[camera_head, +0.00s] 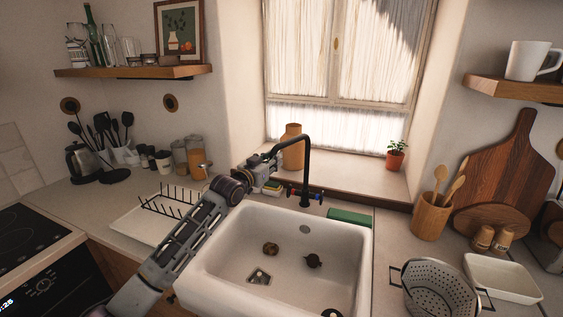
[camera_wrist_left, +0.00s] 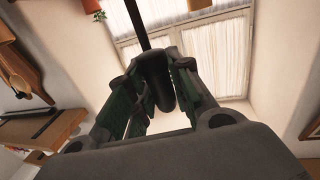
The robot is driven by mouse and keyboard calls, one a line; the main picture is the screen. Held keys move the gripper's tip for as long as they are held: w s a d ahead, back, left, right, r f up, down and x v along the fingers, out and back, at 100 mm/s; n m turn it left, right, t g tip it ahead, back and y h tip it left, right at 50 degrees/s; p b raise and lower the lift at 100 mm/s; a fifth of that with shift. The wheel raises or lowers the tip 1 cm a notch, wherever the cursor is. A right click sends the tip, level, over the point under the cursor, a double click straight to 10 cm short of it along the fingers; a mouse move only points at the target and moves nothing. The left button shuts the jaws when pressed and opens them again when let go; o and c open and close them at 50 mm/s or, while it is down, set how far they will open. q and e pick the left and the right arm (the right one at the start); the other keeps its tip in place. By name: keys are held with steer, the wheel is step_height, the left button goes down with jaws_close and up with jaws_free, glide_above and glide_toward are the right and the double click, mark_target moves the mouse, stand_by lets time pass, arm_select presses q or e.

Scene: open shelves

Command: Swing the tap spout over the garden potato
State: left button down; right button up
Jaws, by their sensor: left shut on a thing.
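The black tap (camera_head: 307,165) rises behind the white sink (camera_head: 232,282). Its spout bends left and points toward the sink's back left corner. My left gripper (camera_head: 264,164) is shut on the spout's end; the wrist view shows the dark spout (camera_wrist_left: 158,72) between both fingers. Two small brown lumps lie apart on the sink floor: a rounder one (camera_head: 271,248) at left and a darker, knobbly one (camera_head: 313,260) at right. I cannot tell for sure which is the garden potato. The spout is not over either. My right gripper is not in view.
A drying rack (camera_head: 165,207) stands left of the sink. A green sponge-like block (camera_head: 350,217) lies on the back right rim. A colander (camera_head: 440,287) and a wooden utensil pot (camera_head: 430,216) stand at right. A tan jar (camera_head: 292,147) is behind the tap.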

arm_select(q)
steer(key=shift+w+a, duration=0.6)
steer(key=shift+a, duration=0.1)
steer(key=c, duration=1.3)
jaws_free()
steer(key=shift+a, duration=0.1)
steer(key=shift+s, duration=0.1)
steer(key=shift+v, duration=5.95)
